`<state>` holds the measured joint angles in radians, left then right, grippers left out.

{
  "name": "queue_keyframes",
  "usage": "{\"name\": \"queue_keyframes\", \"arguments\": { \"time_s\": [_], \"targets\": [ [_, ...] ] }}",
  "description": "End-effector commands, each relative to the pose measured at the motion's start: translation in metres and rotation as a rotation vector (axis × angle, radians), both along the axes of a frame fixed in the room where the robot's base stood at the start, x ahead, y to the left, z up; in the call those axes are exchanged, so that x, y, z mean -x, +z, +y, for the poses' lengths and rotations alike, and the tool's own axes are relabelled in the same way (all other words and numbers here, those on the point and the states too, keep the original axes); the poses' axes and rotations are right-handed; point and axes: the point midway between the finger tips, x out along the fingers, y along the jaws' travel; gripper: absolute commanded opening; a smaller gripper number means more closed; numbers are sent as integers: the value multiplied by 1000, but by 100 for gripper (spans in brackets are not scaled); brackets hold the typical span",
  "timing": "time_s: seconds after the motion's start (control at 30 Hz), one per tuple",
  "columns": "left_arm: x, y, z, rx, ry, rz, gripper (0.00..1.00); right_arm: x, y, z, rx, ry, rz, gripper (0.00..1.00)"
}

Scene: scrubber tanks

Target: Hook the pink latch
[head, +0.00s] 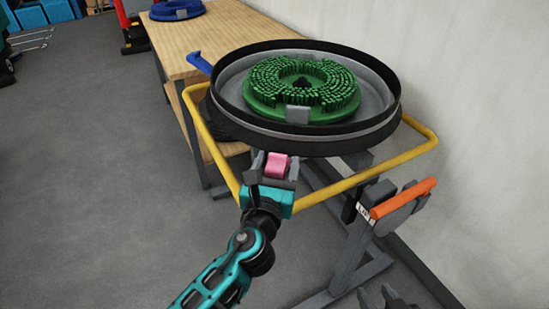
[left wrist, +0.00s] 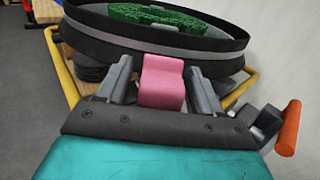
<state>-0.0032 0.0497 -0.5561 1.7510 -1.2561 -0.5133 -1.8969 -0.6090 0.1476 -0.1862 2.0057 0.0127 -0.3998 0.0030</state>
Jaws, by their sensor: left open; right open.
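The pink latch (head: 277,165) is a small curved block at the front of the round black-rimmed tank (head: 270,135). My left gripper (head: 275,168) is open, with its fingers on either side of the latch. In the left wrist view the pink latch (left wrist: 162,82) stands between the two grey fingers (left wrist: 160,80), with a visible gap at each side. The latch's lower end is hidden behind the gripper's palm. My right gripper (head: 383,294) shows only its dark open fingertips at the bottom edge, away from the latch.
A yellow rail (head: 409,153) runs around the tank. A green brush (head: 302,88) sits inside. An orange handle (head: 403,198) sticks out at the right, near the white wall (head: 470,100). A wooden table (head: 215,35) stands behind.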

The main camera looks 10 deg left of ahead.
Motion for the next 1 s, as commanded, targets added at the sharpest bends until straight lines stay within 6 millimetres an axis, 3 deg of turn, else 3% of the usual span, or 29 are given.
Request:
{"name": "queue_keyframes", "arguments": {
  "time_s": [0.33, 1.0],
  "targets": [
    [1, 0, -1, 0, 0, 0, 66, 1, -2, 0, 1, 1, 6, 45],
    [0, 0, -1, 0, -1, 0, 2, 2, -3, 0, 1, 1, 8, 45]
  ]
}}
